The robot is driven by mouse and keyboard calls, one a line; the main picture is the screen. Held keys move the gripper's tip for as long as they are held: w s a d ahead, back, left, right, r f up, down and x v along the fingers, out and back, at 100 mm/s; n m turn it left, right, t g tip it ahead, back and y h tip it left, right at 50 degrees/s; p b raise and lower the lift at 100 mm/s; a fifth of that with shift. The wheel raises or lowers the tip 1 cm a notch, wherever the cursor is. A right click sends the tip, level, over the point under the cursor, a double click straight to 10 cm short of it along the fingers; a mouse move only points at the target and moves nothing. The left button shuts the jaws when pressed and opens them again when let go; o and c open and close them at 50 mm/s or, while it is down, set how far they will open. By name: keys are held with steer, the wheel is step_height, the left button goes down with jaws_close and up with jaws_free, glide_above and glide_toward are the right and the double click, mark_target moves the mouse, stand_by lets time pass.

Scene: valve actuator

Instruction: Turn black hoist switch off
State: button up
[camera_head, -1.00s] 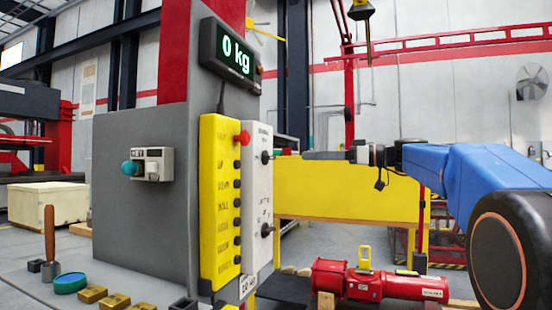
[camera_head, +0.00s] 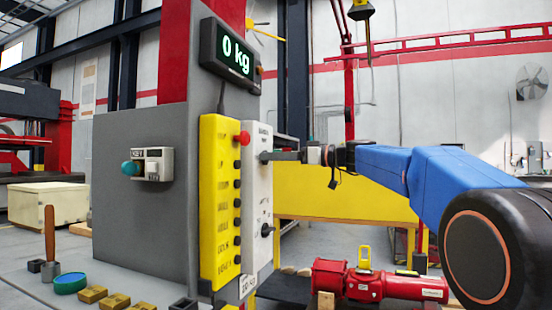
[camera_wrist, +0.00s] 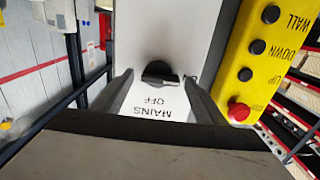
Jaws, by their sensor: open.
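A white switch panel (camera_head: 258,190) carries two black rotary switches. The upper black switch (camera_head: 265,157) is right at the tips of my gripper (camera_head: 276,156); the lower black switch (camera_head: 267,230) is clear of it. In the wrist view one black switch (camera_wrist: 160,73) lies between the spread fingers of my open gripper (camera_wrist: 158,80), with white panel showing on both sides. Its knob lies roughly crosswise in that view. The upside-down label (camera_wrist: 158,107) beside it reads "MAINS OFF". I cannot tell whether a finger touches the knob.
A yellow push-button pendant (camera_head: 221,200) with a red button (camera_head: 243,138) stands directly left of the panel. A grey box with a key switch (camera_head: 152,165) is further left. A "0 kg" display (camera_head: 231,55) is above. A red actuator (camera_head: 375,284) lies below my arm.

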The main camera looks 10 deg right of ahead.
steer(key=c, duration=1.1)
steer(key=shift+o, duration=0.2)
steer(key=shift+m, duration=0.3)
steer(key=m, duration=1.6)
steer(key=shift+w+d+m, duration=0.2)
steer(key=shift+w+m, duration=0.1)
steer(key=shift+m, duration=0.1)
